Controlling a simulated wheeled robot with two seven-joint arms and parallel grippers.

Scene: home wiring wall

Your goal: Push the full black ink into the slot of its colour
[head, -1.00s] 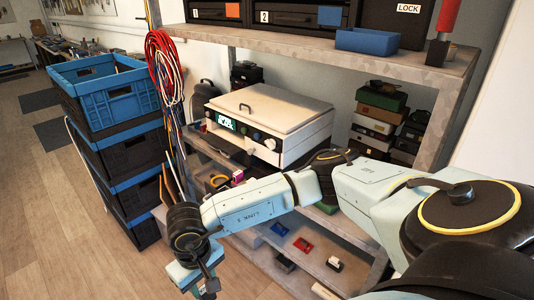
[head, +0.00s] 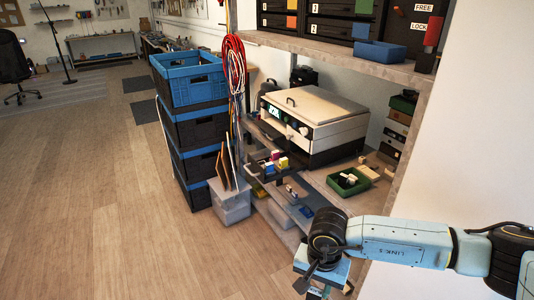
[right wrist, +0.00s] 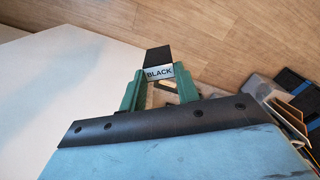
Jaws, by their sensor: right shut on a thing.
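My right gripper (right wrist: 158,92) is shut on a black ink cartridge (right wrist: 158,56) with a white label reading BLACK. The cartridge sticks out past the green fingertips in the right wrist view. In the head view, my right gripper (head: 316,290) is low in the picture, in front of the shelf and partly cut off by the bottom edge. A white-lidded printer (head: 322,115) stands on the shelf behind it, well apart from the gripper. Small coloured blocks (head: 276,162) sit near the printer's front left. I cannot make out a black slot. My left gripper is not in view.
A blue bin (head: 385,50) is on the upper shelf. The wooden floor at left is free.

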